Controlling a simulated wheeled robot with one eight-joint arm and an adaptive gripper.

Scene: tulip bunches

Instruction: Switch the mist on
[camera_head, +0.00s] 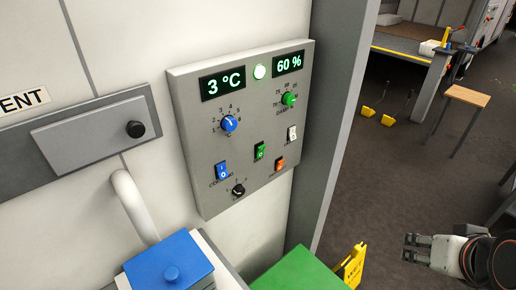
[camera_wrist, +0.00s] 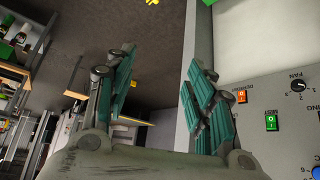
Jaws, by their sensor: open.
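The grey control panel (camera_head: 197,143) hangs on the pale wall, with readouts of 3 °C and 60 %. Its green rocker switch (camera_head: 260,151) sits low in the middle; the wrist view shows this green switch (camera_wrist: 270,122) labelled MIST. I cannot tell which way its rocker is pressed. My gripper (camera_head: 418,247) is well to the right of the panel and lower in the head view, apart from it. In the wrist view my gripper (camera_wrist: 160,90) has its two fingers spread, with nothing between them.
Near the green switch are an orange switch (camera_head: 280,164), a white switch (camera_head: 292,132), a blue switch (camera_head: 221,169) and a black knob (camera_head: 238,189). A grey post (camera_head: 335,110) stands right of the panel. A blue lidded box (camera_head: 170,266) is below. Floor at right is mostly open.

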